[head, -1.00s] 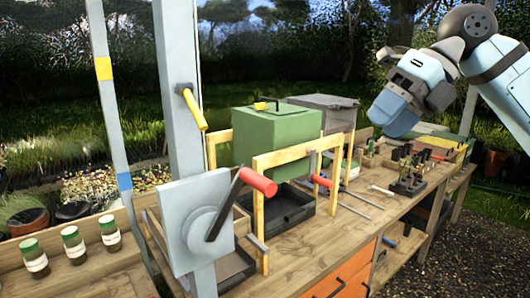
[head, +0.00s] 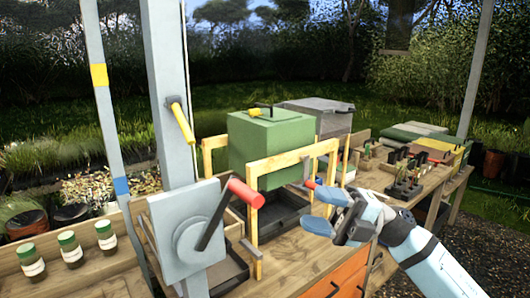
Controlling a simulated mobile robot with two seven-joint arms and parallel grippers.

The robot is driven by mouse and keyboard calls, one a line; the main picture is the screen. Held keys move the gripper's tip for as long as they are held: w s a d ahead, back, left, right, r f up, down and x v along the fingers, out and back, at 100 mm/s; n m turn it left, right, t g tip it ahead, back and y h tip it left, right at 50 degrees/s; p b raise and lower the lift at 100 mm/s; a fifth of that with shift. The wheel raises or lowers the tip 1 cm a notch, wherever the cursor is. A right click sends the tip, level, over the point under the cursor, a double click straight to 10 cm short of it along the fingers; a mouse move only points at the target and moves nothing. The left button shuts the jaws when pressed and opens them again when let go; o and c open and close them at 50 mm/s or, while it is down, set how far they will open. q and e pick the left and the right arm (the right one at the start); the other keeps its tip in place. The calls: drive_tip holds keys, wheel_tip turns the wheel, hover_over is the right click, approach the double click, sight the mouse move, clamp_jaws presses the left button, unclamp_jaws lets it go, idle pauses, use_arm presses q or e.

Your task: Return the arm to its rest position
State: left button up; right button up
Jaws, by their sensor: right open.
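My right arm comes in from the lower right. Its gripper (head: 322,206) is open and empty, with its fingers pointing left over the front part of the workbench (head: 290,262). It covers part of the bench top and the tools that lie there. A red-handled crank (head: 246,193) on a grey plate is to the left of the gripper, with a gap between them in the picture. My left gripper is not in the picture.
A green box (head: 268,150) hangs over a black tray between wooden frames (head: 299,155). A grey post (head: 168,100) with a yellow lever (head: 183,122) stands at left. Several green-lidded jars (head: 70,249) stand lower left. A rack of small tools (head: 403,186) sits behind my right arm.

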drive_tip(key=s+d+f+m+t+h+p, duration=0.15)
drive_tip(key=f+m+t+h, duration=0.25)
drive_tip(key=f+m+t, duration=0.45)
drive_tip(key=d+f+m+t+h, duration=0.3)
drive_tip(key=f+m+t+h, duration=0.25)
drive_tip(key=f+m, duration=0.45)
drive_tip(key=s+d+f+m+t+h+p, duration=0.1)
drive_tip(key=d+f+m+t+h, duration=0.25)
drive_tip(key=f+m+t, duration=0.6)
drive_tip(key=s+d+f+m+g+h, duration=0.2)
drive_tip(key=s+f+m+g+h, duration=0.3)
drive_tip(key=s+f, duration=1.2)
drive_tip(key=s+m+g+p, duration=0.1)
drive_tip(key=m+g, duration=0.1)
drive_tip(key=g, duration=0.2)
drive_tip(key=shift+s+d+f+g+h, duration=0.2)
drive_tip(key=shift+f+g+h, duration=0.1)
drive_tip(key=shift+g, duration=0.05)
